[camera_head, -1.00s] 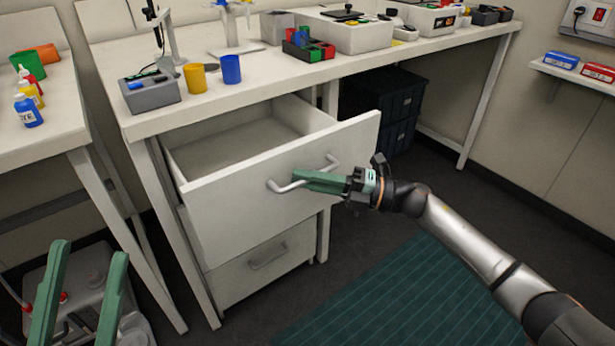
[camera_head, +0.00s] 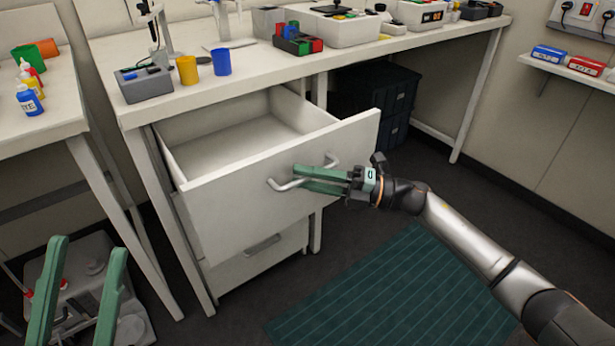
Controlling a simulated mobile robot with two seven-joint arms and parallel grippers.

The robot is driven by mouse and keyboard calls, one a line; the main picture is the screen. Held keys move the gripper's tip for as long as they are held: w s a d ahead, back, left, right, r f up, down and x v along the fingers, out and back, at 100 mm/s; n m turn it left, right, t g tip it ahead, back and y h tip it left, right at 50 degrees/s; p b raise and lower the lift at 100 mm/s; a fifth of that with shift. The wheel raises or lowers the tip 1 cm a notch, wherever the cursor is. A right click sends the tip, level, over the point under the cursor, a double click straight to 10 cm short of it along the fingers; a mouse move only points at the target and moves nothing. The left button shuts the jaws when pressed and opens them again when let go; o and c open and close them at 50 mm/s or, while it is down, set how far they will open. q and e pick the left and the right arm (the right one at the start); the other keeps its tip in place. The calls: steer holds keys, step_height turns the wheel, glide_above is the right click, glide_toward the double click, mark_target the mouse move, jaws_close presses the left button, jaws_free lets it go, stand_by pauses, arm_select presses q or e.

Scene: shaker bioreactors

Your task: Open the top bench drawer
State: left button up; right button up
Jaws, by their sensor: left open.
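The top bench drawer (camera_head: 225,208) is white and stands well out from under the bench, with its empty inside showing. Its silver bar handle (camera_head: 283,186) is on the front panel. My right gripper (camera_head: 298,178) is at this handle, its green fingers closed around the bar with a narrow gap between them. The fingers hide the middle of the bar. My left gripper (camera_head: 88,258) is at the lower left, open and empty, away from the drawer.
A shut lower drawer (camera_head: 285,247) is beneath. The bench top (camera_head: 250,62) carries a yellow cup (camera_head: 187,70), a blue cup (camera_head: 221,62) and equipment. Dark crates (camera_head: 385,95) stand under the bench. A green mat (camera_head: 380,295) lies on the floor.

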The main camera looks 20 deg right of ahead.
steer(key=shift+o, duration=0.8)
arm_select(q)
steer(key=shift+w+a+f+n+y+p, duration=0.1)
steer(key=shift+w+f+n+y+p, duration=0.2)
steer(key=shift+w+f+n+y, duration=0.55)
arm_select(e)
steer(key=v, duration=1.2)
steer(key=shift+d, duration=0.25)
arm_select(q)
steer(key=shift+s+r+m, duration=0.25)
steer(key=shift+s+r, duration=0.1)
steer(key=shift+r, duration=0.05)
